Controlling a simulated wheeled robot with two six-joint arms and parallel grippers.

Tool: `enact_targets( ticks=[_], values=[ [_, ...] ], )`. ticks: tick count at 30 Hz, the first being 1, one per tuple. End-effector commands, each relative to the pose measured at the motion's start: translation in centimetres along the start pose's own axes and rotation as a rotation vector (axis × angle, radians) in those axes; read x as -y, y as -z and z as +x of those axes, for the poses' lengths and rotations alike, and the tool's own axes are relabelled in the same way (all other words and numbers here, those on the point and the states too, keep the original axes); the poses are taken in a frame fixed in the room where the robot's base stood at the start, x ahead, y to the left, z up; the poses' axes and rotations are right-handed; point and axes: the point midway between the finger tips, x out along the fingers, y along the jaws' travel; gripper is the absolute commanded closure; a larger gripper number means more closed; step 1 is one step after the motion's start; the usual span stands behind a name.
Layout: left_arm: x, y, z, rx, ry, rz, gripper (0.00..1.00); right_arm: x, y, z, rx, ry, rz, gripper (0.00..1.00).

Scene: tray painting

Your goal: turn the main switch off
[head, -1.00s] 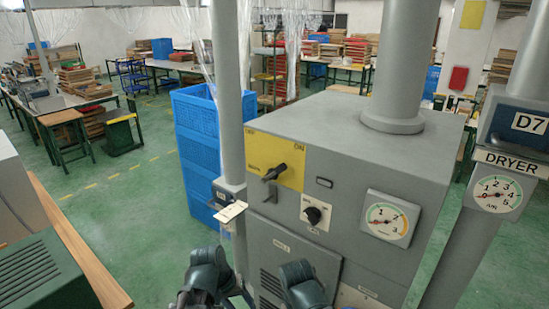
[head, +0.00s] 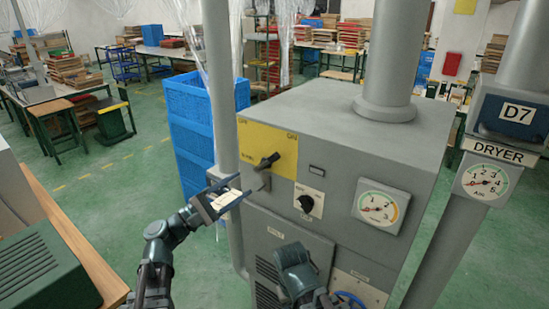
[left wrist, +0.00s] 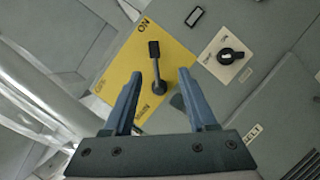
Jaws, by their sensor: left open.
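The main switch is a black lever (head: 266,162) on a yellow plate (head: 284,141) on the front of the grey machine. In the left wrist view the lever (left wrist: 155,58) tilts from its pivot toward the word ON. My left gripper (head: 245,186) is open and empty, just left of and below the lever in the head view. In the left wrist view its two blue fingers (left wrist: 161,72) stand apart on either side of the lever. I cannot tell if they touch it.
A black knob (head: 306,203) and a dial gauge (head: 379,208) sit right of the switch. Blue crates (head: 190,125) are stacked behind. A post with a DRYER sign (head: 500,152) stands right.

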Motion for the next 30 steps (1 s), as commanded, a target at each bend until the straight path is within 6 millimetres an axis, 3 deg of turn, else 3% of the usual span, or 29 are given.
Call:
enact_targets(
  ticks=[7,11,24,30],
  values=[
    [-0.9,-0.2,0.0,0.011,-0.032,-0.023,0.43,0.0,0.0,-0.1,0.000,0.000,0.000,0.50],
    [-0.9,-0.2,1.3,0.013,-0.029,-0.023,0.43,-0.1,0.0,-0.5,0.000,0.000,0.000,0.50],
    [-1.3,-0.3,9.9,0.013,-0.028,-0.022,0.43,-0.3,-0.2,-2.9,0.001,0.000,-0.001,0.50],
    [-1.3,-0.3,12.5,0.011,-0.029,-0.022,0.43,-0.3,-0.2,-3.5,0.001,0.000,-0.002,0.50]
  ],
)
